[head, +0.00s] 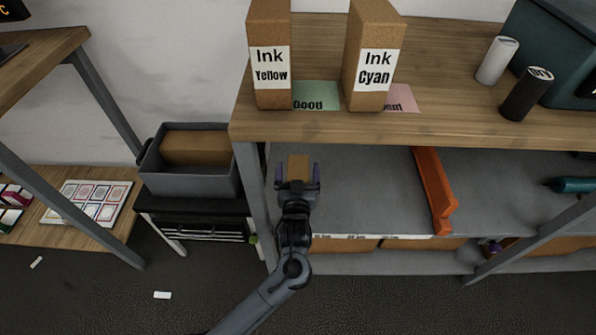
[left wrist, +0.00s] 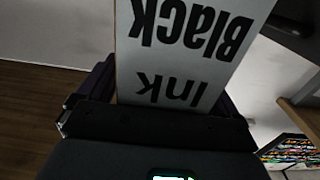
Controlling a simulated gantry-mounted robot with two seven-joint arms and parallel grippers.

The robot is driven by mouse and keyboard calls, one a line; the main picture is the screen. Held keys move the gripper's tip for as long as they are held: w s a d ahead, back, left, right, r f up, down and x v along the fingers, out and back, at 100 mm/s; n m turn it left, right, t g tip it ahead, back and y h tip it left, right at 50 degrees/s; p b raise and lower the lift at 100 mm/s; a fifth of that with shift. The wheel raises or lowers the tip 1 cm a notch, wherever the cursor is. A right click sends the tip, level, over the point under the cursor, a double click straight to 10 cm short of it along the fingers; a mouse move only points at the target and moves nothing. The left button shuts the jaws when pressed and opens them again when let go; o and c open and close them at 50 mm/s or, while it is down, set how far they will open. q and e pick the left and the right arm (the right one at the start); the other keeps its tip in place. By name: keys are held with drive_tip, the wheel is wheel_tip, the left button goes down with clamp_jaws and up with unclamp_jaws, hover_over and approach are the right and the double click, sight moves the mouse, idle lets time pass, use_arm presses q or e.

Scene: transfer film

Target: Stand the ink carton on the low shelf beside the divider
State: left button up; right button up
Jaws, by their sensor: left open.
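The ink carton (head: 299,163) is a brown box on or just above the grey low shelf (head: 365,195), near its left end. Its underside contact is hidden. In the left wrist view its white label (left wrist: 190,45) reads "Ink Black" upside down and fills the space ahead of the jaws. My left gripper (head: 297,174) is open, with its purple fingers on either side of the carton. The orange divider (head: 434,190) stands on the same shelf, well to the right of the carton. My right gripper is not in view.
Yellow (head: 270,68) and cyan (head: 373,70) ink cartons stand on the wooden shelf above (head: 430,125), overhanging the low shelf. A grey post (head: 255,200) bounds the left. Shelf space between carton and divider is clear. A grey bin (head: 190,182) stands left.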

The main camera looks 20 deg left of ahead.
use_arm(q)
drive_tip(key=shift+s+d+r+p, duration=0.1)
drive_tip(key=shift+s+r+p, duration=0.05)
drive_tip(key=shift+s+p, duration=0.15)
drive_tip(key=p+v, duration=0.5)
drive_tip(key=v, duration=0.6)
drive_tip(key=shift+s, duration=0.2)
drive_tip(key=shift+d, duration=0.1)
